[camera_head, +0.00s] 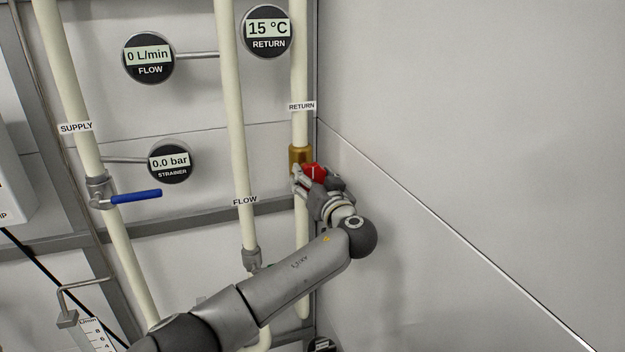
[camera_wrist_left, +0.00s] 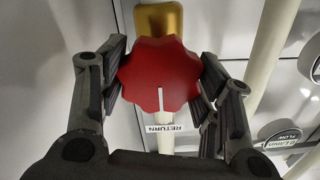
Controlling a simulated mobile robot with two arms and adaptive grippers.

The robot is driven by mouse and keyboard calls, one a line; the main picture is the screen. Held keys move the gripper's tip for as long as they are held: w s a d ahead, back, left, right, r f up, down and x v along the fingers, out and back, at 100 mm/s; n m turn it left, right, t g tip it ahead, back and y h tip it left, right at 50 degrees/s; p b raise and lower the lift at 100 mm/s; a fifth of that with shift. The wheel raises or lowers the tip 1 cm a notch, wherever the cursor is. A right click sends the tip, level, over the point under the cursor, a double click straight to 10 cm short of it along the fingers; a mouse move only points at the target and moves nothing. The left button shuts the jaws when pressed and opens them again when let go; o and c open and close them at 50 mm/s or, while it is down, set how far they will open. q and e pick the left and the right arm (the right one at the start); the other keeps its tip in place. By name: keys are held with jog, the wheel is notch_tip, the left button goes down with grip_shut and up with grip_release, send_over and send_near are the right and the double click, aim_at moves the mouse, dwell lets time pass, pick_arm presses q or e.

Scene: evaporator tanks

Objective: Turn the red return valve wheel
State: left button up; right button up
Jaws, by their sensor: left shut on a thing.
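The red return valve wheel (camera_head: 315,171) sits on a brass valve body (camera_head: 299,157) on the return pipe. In the left wrist view the wheel (camera_wrist_left: 160,76) is a lobed red knob with a white line that points toward the bottom of the picture, at the RETURN label (camera_wrist_left: 163,128). My left gripper (camera_head: 308,178) is shut on the wheel; in the wrist view its two fingers (camera_wrist_left: 160,84) press on the wheel's left and right sides. Part of the wheel is hidden behind the gripper in the head view. My right gripper is in neither view.
The return gauge (camera_head: 268,31) reads 15 °C, the flow gauge (camera_head: 148,57) 0 L/min and the strainer gauge (camera_head: 171,161) 0.0 bar. A blue lever (camera_head: 136,196) is on the supply pipe (camera_head: 75,95). The flow pipe (camera_head: 236,120) stands left of my gripper. A bare wall (camera_head: 480,120) is on the right.

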pick_arm(q)
jog(key=shift+f+m+b, duration=0.3)
jog(key=shift+m+b, duration=0.5)
jog(key=shift+b, duration=1.3)
jog(key=shift+r+m+b, duration=0.1)
jog(key=shift+m+b, duration=0.4)
jog(key=shift+b, duration=0.05)
jog(key=shift+r+m+b, duration=0.1)
jog(key=shift+m+b, duration=0.35)
jog(key=shift+m, duration=1.65)
jog(key=shift+r, duration=0.1)
jog(key=o, duration=1)
jog(key=shift+o, duration=0.2)
